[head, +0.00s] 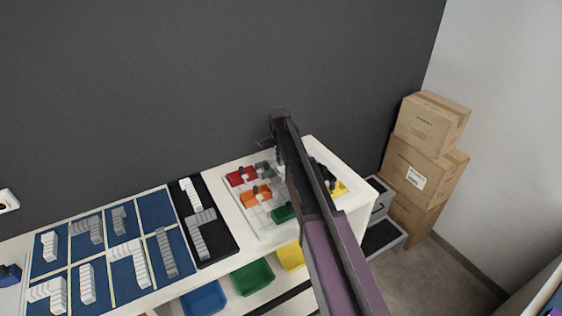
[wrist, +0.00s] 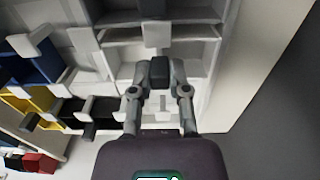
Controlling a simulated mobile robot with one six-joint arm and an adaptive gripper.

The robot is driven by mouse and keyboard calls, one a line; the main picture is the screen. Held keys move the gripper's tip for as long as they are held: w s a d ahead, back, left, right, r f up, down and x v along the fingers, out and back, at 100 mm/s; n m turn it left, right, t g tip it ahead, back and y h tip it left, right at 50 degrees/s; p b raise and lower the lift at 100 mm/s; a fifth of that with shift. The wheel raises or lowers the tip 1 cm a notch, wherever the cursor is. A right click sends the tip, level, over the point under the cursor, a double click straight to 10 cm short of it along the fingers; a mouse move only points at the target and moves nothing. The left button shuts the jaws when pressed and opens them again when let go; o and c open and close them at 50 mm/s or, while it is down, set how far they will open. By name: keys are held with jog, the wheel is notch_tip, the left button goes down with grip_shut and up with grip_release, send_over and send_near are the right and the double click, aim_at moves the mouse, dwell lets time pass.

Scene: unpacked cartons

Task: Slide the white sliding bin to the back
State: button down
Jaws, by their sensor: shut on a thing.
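My gripper (wrist: 160,78) shows in the middle of the wrist view, with its two fingers closed around a dark block-like knob (wrist: 159,72). Pale surface shows around and between the fingers, and I take the knob to be that of the white sliding bin; the bin's outline is mostly covered by my gripper. In the head view my arm crosses the white tray (head: 237,209) and hides its middle, so the white bin cannot be made out there. My gripper's end is at the tray's far side, near the dark wall.
Red (head: 241,176), orange (head: 256,197) and green (head: 284,213) pieces sit left of my arm; a yellow piece (head: 339,188) is at right. A black tray (head: 220,246) and blue board (head: 155,212) lie further left. Stacked cartons (head: 414,175) stand right.

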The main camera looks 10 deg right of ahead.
jog(key=c, duration=0.6)
grip_release()
jog(key=shift+w, duration=0.3)
jog(key=shift+s, duration=0.2)
jog(key=shift+s+d, duration=0.25)
jog(key=shift+s, duration=0.5)
jog(key=s, duration=0.1)
jog(key=s+d, duration=0.1)
jog(key=s, duration=0.2)
jog(key=shift+d, duration=0.25)
jog(key=shift+s+d+r+p, duration=0.15)
jog(key=shift+s+r+p, duration=0.1)
jog(key=shift+r+p, duration=0.5)
notch_tip(320, 180, up, 12)
jog(key=p, duration=1.2)
jog(key=s+f+n+b, duration=0.4)
jog(key=s, duration=0.4)
jog(key=s+f+n+b, duration=0.4)
jog(key=s, duration=0.4)
jog(key=s+f+n+b, duration=0.4)
jog(key=s, duration=0.3)
jog(key=shift+s+a+f+n, duration=0.2)
jog(key=shift+s+n, duration=0.1)
jog(key=shift+s, duration=0.1)
jog(key=shift+s+f+n+b, duration=0.25)
jog(key=shift+s+n+b, duration=0.2)
jog(key=shift+s, duration=0.2)
